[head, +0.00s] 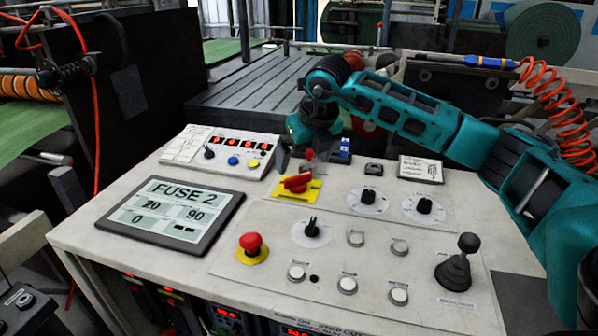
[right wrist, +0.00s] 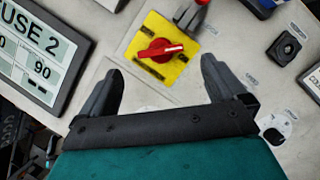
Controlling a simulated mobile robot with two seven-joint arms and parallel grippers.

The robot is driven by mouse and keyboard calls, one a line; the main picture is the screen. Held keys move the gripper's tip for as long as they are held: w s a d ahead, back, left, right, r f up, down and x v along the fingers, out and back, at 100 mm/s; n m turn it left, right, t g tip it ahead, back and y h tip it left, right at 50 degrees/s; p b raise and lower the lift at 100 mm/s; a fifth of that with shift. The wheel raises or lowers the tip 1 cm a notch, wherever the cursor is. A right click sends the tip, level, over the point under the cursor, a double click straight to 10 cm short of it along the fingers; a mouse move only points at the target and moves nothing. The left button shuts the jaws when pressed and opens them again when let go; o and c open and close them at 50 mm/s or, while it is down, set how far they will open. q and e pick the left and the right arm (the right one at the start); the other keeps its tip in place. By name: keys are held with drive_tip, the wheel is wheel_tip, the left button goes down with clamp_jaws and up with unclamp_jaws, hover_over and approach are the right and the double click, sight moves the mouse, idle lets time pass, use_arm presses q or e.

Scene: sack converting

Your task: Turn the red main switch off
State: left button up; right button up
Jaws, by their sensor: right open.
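The red main switch (head: 297,183) is a rotary handle on a yellow plate (head: 285,195) at the middle of the control panel. In the right wrist view the red handle (right wrist: 160,51) lies slanted across its yellow plate (right wrist: 182,72). My right gripper (head: 308,158) is above the panel, just behind the switch in the head view. In the right wrist view its two fingers (right wrist: 160,83) are spread, with nothing between them, and the switch shows beyond the gap between their tips. My left gripper is not in view.
A red emergency button (head: 251,242) on a yellow ring stands in front. Black knobs (head: 371,195), white buttons (head: 347,284) and a tall joystick (head: 458,263) rise to the right. A display reading FUSE 2 (head: 172,214) lies left. A box with red digits (head: 221,151) stands behind.

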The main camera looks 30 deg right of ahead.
sight(298, 176)
drive_tip(key=x, duration=0.6)
drive_tip(key=shift+w, duration=0.1)
drive_tip(key=shift+c, duration=0.2)
drive_tip(key=c, duration=1)
